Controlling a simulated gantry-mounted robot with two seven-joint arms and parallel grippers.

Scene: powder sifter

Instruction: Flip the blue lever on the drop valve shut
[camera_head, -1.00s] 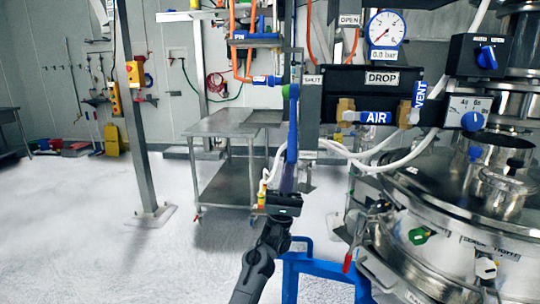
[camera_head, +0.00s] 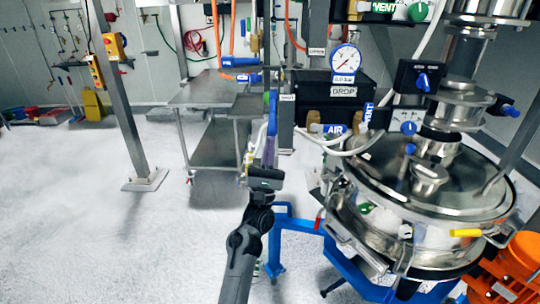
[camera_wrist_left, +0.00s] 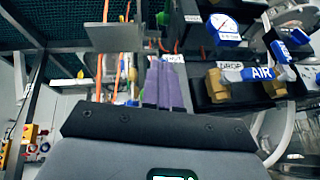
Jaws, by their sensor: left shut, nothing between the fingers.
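A blue upright bar, seemingly the drop valve's lever (camera_head: 272,106), stands in the head view beside the SHUT plate (camera_head: 287,98), left of the black box marked DROP (camera_head: 325,87). A green spot shows near its top. My left gripper (camera_head: 269,143) is shut and empty, its purple fingers pointing up at the bar's lower part. I cannot tell whether they touch it. In the left wrist view the fingers (camera_wrist_left: 165,82) stand together left of the DROP box, hiding part of what is behind. My right gripper is not in view.
Right of the fingers are the blue AIR handle (camera_head: 334,128), the VENT handle (camera_head: 369,115) and a gauge (camera_head: 345,60). The steel sifter (camera_head: 430,190) fills the right, above a blue frame (camera_head: 296,224). A steel cart (camera_head: 205,165) stands behind. The floor at left is clear.

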